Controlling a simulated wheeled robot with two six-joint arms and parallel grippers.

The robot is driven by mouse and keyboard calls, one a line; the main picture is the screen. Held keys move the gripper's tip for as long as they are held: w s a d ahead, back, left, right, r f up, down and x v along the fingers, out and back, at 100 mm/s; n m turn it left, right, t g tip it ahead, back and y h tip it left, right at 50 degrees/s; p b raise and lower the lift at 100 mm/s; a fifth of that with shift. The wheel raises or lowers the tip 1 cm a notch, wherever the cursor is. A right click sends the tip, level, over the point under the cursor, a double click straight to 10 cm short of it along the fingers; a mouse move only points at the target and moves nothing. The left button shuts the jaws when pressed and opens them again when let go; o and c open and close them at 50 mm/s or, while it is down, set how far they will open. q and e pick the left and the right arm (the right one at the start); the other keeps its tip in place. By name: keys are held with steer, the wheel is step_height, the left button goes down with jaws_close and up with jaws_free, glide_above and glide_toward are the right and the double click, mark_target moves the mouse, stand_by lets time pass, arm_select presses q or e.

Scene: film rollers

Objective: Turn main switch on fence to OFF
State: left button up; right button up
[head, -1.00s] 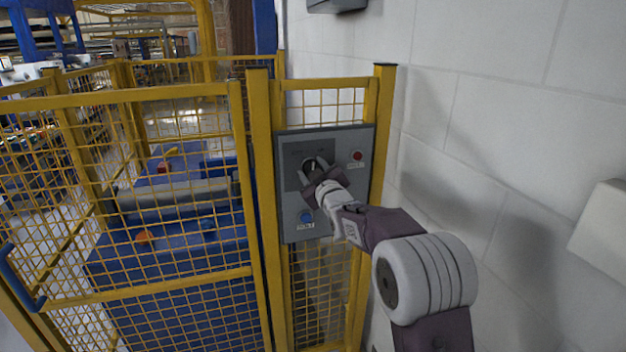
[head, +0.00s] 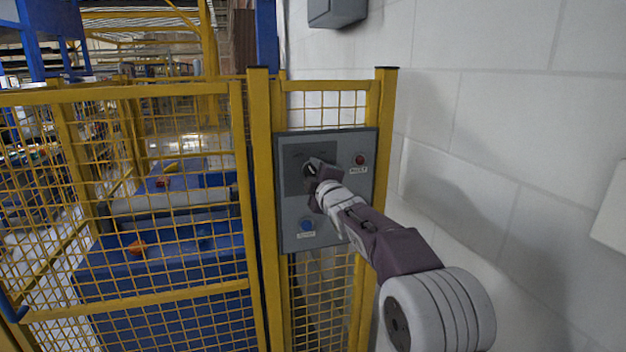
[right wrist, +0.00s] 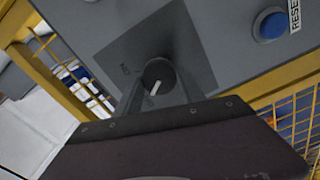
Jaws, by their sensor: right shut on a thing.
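The main switch is a dark round knob (head: 308,170) on a grey control panel (head: 290,216) mounted on the yellow fence. In the right wrist view the knob (right wrist: 159,75) has a white pointer line aimed toward the bottom of the picture, and an ON label (right wrist: 124,70) is to its left. I see no OFF label; that side is behind a finger. My right gripper (head: 315,172) is shut on the knob, with one finger on each side in the right wrist view (right wrist: 160,85). It looks rolled to a tilt. My left gripper is out of view.
A red button (head: 359,159) sits right of the knob and a blue reset button (head: 306,225) below it. Yellow mesh fence (head: 120,300) encloses blue machinery on the left. A white block wall (head: 480,120) stands close on the right.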

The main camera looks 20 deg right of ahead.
stand_by(0.3)
steer(key=o, duration=1.4)
steer(key=shift+c, duration=0.2)
steer(key=shift+s, duration=0.1)
steer(key=shift+s+f+b, duration=0.1)
steer(key=shift+s+b, duration=0.2)
steer(key=shift+s, duration=0.05)
steer(key=s+b, duration=0.1)
steer(key=s, duration=0.7)
steer(key=shift+d, duration=0.15)
steer(key=shift+s, duration=0.1)
